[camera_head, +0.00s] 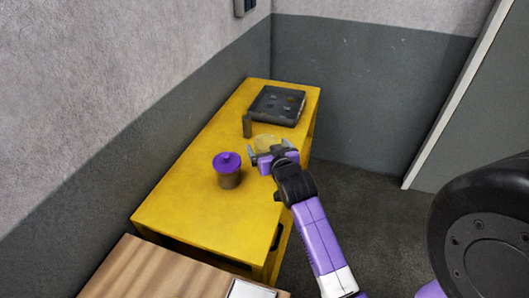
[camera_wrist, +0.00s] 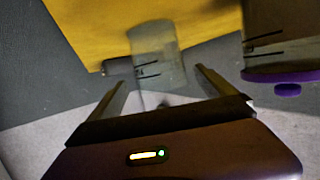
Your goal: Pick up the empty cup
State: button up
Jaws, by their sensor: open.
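A see-through cup (camera_head: 265,140) stands on the yellow cabinet top, just beyond my gripper (camera_head: 266,157). In the wrist view the clear cup (camera_wrist: 153,48) has short dark lines on its side, and I see no contents in it. My gripper (camera_wrist: 160,76) is open, with one finger to each side of the cup's near end. I cannot tell whether either finger touches it. In the head view the gripper partly hides the cup's lower part.
A brown jar (camera_head: 229,181) with a purple lid (camera_head: 227,161) stands left of my gripper. A small dark upright piece (camera_head: 247,126) stands behind the cup. The cabinet's near left is clear.

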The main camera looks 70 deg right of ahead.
aim_at(262, 141)
jog(key=shift+f+p+x, duration=0.2)
jog(key=shift+p+x, duration=0.15)
jog(key=shift+x, duration=1.15)
jog(key=shift+f+p+x, duration=0.2)
jog(key=shift+p+x, duration=0.15)
jog(key=shift+x, duration=1.1)
jog(key=shift+a, duration=0.2)
jog(key=shift+c, duration=0.3)
jog(key=c, duration=1.4)
jog(key=shift+o, duration=0.2)
